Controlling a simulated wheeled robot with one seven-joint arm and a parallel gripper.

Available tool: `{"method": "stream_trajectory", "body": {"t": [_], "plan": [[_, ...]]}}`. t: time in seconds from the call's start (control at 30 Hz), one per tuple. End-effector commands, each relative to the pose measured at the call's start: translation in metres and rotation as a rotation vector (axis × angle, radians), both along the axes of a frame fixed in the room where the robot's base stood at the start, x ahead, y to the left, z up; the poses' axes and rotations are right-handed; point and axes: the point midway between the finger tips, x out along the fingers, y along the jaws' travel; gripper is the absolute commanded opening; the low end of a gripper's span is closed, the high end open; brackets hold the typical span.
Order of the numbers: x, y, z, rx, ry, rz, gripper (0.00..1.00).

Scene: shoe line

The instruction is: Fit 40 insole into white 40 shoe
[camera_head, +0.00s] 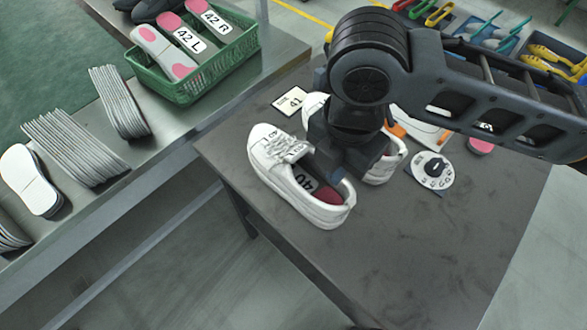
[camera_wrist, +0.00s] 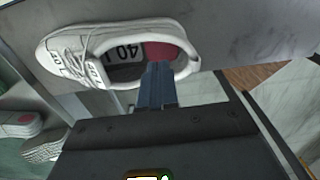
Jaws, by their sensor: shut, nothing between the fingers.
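A white shoe (camera_head: 270,160) stands on the dark table, toe to the upper left. An insole (camera_head: 304,183) marked 40 lies inside its opening, and its red heel patch shows at the heel end. In the wrist view the shoe (camera_wrist: 70,45) lies across the picture, and the insole (camera_wrist: 128,52) shows its 40 label and red heel. My gripper (camera_wrist: 158,72) is shut and empty, its fingertips at the near edge of the opening by the red heel. Whether they touch the shoe or insole is unclear. A second white shoe (camera_head: 384,170) is partly hidden behind my gripper.
A 41 card (camera_head: 291,100) and a round dial-like item (camera_head: 433,170) lie on the table (camera_head: 420,240). The table's front is clear. At left, a bench holds insole stacks (camera_head: 75,148) and a green basket (camera_head: 181,88) with 42 insoles. Tool trays stand at upper right.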

Motion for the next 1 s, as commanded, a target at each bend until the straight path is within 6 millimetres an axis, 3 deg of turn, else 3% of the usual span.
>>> {"method": "stream_trajectory", "body": {"t": [1.0], "plan": [[0.003,0.003,-0.024,0.000,0.000,0.000,0.00]]}}
